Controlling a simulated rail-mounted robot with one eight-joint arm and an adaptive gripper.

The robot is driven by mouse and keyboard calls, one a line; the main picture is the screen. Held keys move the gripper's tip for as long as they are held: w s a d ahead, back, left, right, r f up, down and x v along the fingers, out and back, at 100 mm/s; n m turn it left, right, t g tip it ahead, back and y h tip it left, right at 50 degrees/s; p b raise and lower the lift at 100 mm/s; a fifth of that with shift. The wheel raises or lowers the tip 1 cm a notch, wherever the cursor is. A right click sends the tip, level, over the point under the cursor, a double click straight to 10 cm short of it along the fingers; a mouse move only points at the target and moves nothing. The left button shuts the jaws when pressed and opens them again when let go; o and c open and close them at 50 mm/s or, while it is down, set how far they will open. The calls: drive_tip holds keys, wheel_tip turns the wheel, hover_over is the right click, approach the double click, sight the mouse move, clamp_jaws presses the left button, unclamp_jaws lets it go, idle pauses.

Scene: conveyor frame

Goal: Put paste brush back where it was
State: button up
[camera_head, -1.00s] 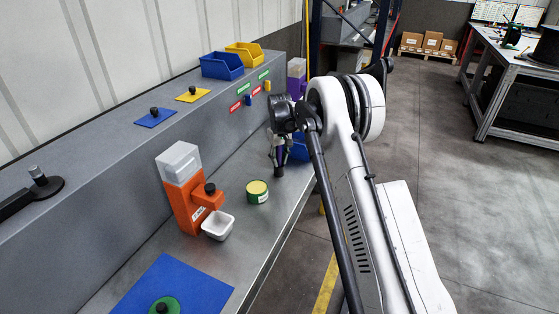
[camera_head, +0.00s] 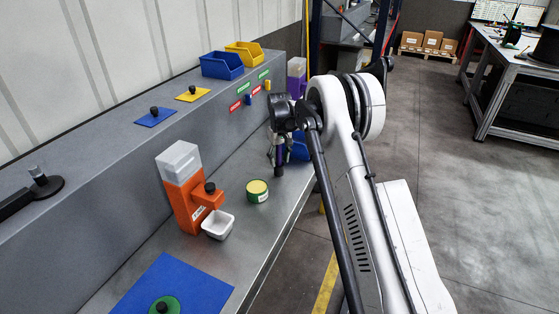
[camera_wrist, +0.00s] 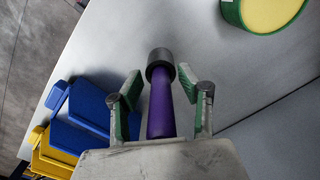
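The paste brush appears to be the purple rod with a black end (camera_wrist: 160,100) in the wrist view. It lies between the two green-padded fingers of my gripper (camera_wrist: 160,92), with a visible gap on each side. My gripper is open around it. In the head view my gripper (camera_head: 279,154) points down over the bench, and the purple rod (camera_head: 280,158) hangs or stands below it, black end at or near the bench top. The gripper partly hides the rod. The green tin with a yellow top (camera_head: 257,191) stands nearer the camera; it also shows in the wrist view (camera_wrist: 265,10).
An orange dispenser (camera_head: 187,200) with a white cup (camera_head: 218,225) stands on the bench (camera_head: 238,238). A blue mat (camera_head: 200,283) lies in front. Blue bin (camera_head: 299,147) is close behind my gripper. Blue bin (camera_head: 222,65) and yellow bin (camera_head: 245,50) sit on the ledge.

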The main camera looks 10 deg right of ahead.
wheel_tip(320, 180, up, 12)
drive_tip(key=shift+s+f+b, duration=0.1)
drive_tip(key=shift+f+b, duration=0.05)
drive_tip(key=shift+b, duration=0.4)
drive_tip(key=s+r+m+t, duration=0.2)
drive_tip(key=s+r+t, duration=0.1)
drive_tip(key=s+r, duration=1.7)
drive_tip(key=s+f+t, duration=0.2)
drive_tip(key=s+f, duration=0.2)
drive_tip(key=s, duration=1.1)
drive_tip(key=s+f+m+t, duration=0.1)
drive_tip(key=s+f, duration=0.3)
drive_tip(key=s, duration=1.1)
drive_tip(key=shift+s+f+t, duration=0.25)
drive_tip(key=shift+s+t, duration=0.05)
drive_tip(key=shift+t, duration=0.3)
drive_tip(key=shift+a, duration=0.1)
wheel_tip(320, 180, down, 5)
drive_tip(key=b, duration=0.5)
drive_tip(key=shift+f, duration=0.1)
